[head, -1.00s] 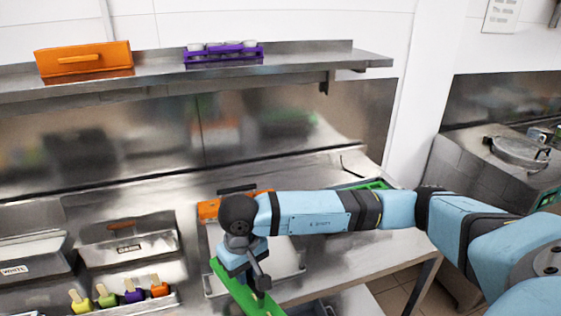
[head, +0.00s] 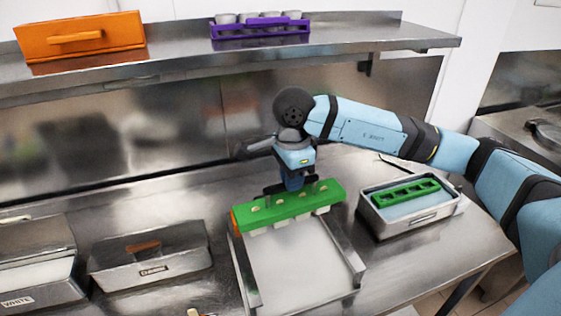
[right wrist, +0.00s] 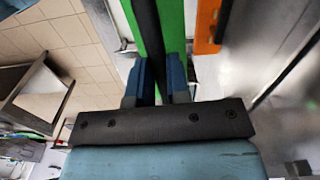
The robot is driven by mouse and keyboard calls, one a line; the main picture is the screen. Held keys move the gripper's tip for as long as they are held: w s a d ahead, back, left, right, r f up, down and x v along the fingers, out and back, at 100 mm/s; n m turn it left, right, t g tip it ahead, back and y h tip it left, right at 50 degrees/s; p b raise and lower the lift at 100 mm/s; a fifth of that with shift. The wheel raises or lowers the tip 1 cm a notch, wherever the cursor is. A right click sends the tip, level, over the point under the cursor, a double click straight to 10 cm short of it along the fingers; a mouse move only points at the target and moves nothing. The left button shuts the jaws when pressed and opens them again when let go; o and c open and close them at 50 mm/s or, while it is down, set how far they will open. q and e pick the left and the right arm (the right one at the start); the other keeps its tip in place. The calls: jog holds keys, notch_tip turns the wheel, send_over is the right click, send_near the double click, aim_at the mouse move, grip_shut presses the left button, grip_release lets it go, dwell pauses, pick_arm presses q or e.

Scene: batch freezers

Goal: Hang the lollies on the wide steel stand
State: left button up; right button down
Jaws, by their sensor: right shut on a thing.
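My right gripper (head: 292,187) is shut on a green lolly holder (head: 325,193), gripping it from above near its middle. White lolly ends show below the holder's front edge. The holder lies across the rear part of the wide steel stand (head: 352,262); I cannot tell whether it rests on the rails or is just above. An orange holder (head: 234,220) shows at its left end, mostly hidden behind it. In the right wrist view the blue fingers (right wrist: 157,82) are on the green holder (right wrist: 172,25), with the orange holder (right wrist: 207,25) beside it. My left gripper is out of view.
A steel basin (head: 425,216) with a green mould (head: 405,190) stands right of the stand. A shelf (head: 350,40) above carries an orange box (head: 80,36) and a purple rack (head: 260,30).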

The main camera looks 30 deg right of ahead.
aim_at(291, 198)
jog(key=shift+w+d+r+m, duration=0.1)
jog(key=shift+w+r+m, duration=0.15)
jog(key=shift+m, duration=0.25)
jog(key=shift+s+f+b, duration=0.25)
jog(key=shift+f+b, duration=0.1)
jog(key=shift+f, duration=0.65)
notch_tip(291, 198, down, 2)
jog(key=shift+w+f+b, duration=0.1)
jog(key=shift+f+b, duration=0.1)
jog(key=shift+b, duration=0.45)
jog(key=shift+f, duration=0.5)
jog(key=shift+f+b, duration=0.15)
jog(key=shift+b, duration=0.35)
